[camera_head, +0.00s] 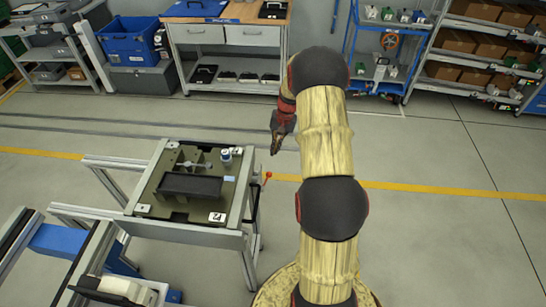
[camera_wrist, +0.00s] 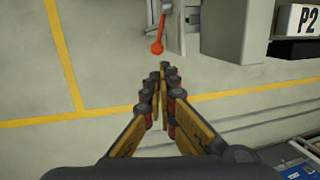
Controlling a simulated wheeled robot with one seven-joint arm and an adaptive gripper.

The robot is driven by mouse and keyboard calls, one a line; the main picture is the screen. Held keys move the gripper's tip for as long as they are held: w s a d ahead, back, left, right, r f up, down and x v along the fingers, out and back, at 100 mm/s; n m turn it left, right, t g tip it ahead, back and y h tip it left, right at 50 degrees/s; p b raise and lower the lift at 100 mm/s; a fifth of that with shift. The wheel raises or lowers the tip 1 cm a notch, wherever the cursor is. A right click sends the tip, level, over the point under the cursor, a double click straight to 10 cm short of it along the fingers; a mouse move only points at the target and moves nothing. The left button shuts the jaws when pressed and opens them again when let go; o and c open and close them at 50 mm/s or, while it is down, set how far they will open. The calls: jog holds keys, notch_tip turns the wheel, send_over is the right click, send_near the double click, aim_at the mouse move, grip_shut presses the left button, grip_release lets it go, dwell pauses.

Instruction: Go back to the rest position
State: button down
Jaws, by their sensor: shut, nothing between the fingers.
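My gripper (camera_wrist: 165,74) shows in the wrist view with its fingertips together and nothing between them. It hangs over open grey floor, beside the edge of a metal frame. In the head view my gripper (camera_head: 275,150) points down, to the right of the pallet station and apart from it. The green pallet (camera_head: 145,197) lies on the station and bears a black tray (camera_head: 190,187), a grey metal part (camera_head: 190,165) and a small white-and-blue round item (camera_head: 225,155).
A red-knobbed lever (camera_head: 267,176) sticks out from the station's right side; it also shows in the wrist view (camera_wrist: 156,47). A workbench (camera_head: 225,35) and shelves (camera_head: 470,50) stand at the back. A conveyor (camera_head: 85,265) is at lower left. The floor at right is clear.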

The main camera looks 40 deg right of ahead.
jog(key=v, duration=0.3)
jog(key=shift+d+r, duration=0.15)
